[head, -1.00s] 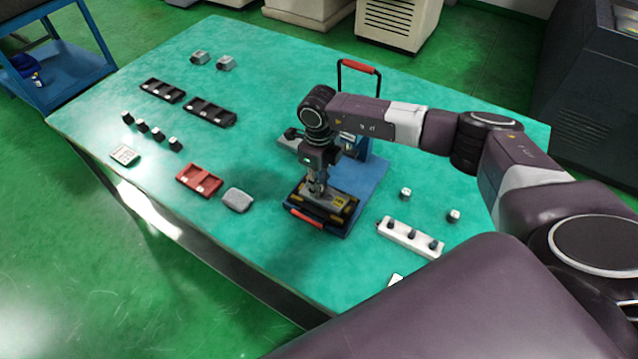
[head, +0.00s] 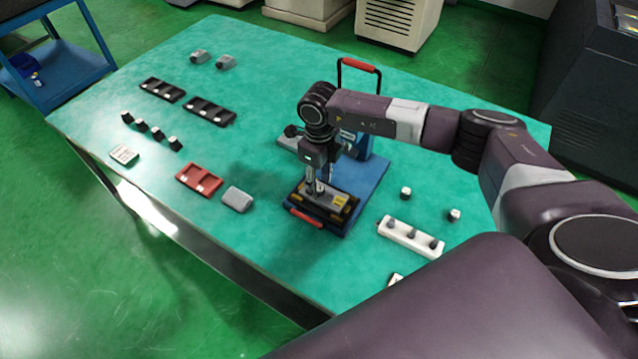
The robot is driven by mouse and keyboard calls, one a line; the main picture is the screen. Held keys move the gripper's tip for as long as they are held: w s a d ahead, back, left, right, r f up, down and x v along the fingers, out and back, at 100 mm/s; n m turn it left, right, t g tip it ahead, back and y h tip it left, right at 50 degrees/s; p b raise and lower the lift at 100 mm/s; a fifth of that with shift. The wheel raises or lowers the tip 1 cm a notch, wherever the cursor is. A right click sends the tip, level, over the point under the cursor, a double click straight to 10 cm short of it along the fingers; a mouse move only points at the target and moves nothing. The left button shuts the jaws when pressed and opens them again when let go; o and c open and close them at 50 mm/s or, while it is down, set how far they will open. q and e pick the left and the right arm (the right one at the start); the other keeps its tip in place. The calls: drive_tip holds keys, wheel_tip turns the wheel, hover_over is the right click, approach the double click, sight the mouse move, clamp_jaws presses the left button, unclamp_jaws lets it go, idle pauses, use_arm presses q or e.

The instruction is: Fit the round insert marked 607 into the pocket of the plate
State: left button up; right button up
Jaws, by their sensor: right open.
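The plate (head: 316,198) is a grey block in a dark holder with yellow marks and a red front handle, on the blue base at the table's front middle. My right gripper (head: 319,186) points down just over the plate, open, with its two fingers apart. A round insert marked 607 cannot be made out; the gripper hides part of the plate, and markings are too small to read. Whether anything sits in the pocket cannot be told. My left gripper is not in view.
A white rack (head: 411,237) with dark pegs and two small knobs stand right of the plate. A red tray (head: 199,179) and a grey block (head: 237,199) lie left. Black trays (head: 209,111) are farther back. A red-handled stand (head: 358,68) rises behind my gripper.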

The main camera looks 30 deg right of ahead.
wheel_tip(320, 180, up, 11)
idle(0.3)
idle(0.4)
